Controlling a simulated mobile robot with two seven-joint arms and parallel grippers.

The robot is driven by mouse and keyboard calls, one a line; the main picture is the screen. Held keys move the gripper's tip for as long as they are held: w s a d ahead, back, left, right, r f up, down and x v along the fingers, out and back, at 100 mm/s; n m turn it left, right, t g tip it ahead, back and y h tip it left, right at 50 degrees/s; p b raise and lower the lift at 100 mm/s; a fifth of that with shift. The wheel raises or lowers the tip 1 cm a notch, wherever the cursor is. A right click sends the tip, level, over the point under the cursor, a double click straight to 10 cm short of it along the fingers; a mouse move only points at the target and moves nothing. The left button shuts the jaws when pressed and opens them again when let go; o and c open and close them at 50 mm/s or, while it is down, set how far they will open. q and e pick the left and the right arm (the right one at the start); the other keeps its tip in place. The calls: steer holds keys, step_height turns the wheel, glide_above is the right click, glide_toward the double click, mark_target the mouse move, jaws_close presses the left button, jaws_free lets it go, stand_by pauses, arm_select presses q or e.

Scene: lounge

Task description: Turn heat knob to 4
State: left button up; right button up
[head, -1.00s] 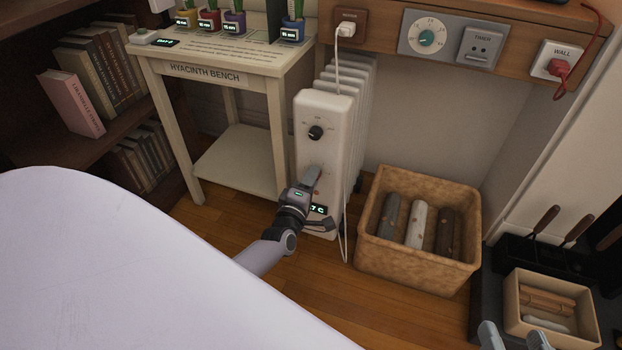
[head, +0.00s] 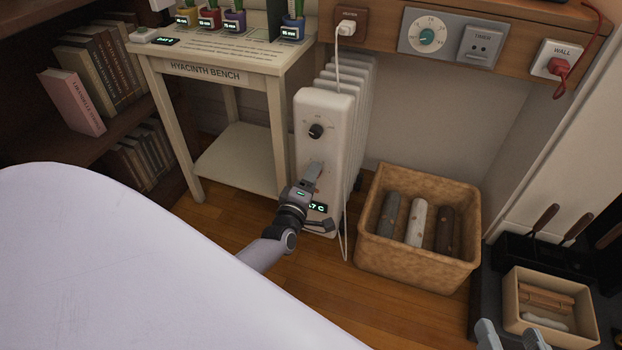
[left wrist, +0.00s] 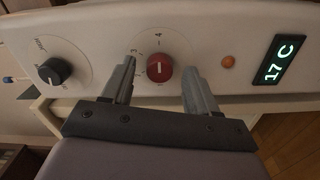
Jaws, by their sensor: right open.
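The heater (head: 321,155) is a white oil radiator. Its red heat knob (left wrist: 159,67) has a white line and sits on a dial with small numbers, a 4 above it and a 3 to its upper left. The line stands upright in the left wrist view; which end points is unclear. My left gripper (left wrist: 160,78) is open, one finger on each side of the red knob, with gaps showing. In the head view this gripper (head: 313,178) hides that knob. My right gripper (head: 498,340) is open and empty at the bottom edge.
A black knob (left wrist: 55,70), an orange light (left wrist: 228,62) and a display reading 17 C (left wrist: 280,60) share the heater's front. A white cord hangs beside the heater. A basket of logs (head: 370,255) stands to its right, the Hyacinth Bench (head: 205,72) to its left.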

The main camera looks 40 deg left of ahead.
arm_select(q)
steer(key=p+v, duration=0.3)
steer(key=v, duration=0.4)
arm_select(e)
steer(key=shift+w+a+r+m+g+y, duration=0.1)
steer(key=shift+w+a+m+g+y, duration=0.1)
steer(key=shift+a+m+g+y, duration=0.5)
arm_select(q)
steer(key=shift+s, duration=0.1)
arm_select(e)
steer(key=shift+a+n+h, duration=0.2)
steer(key=shift+n+h, duration=0.1)
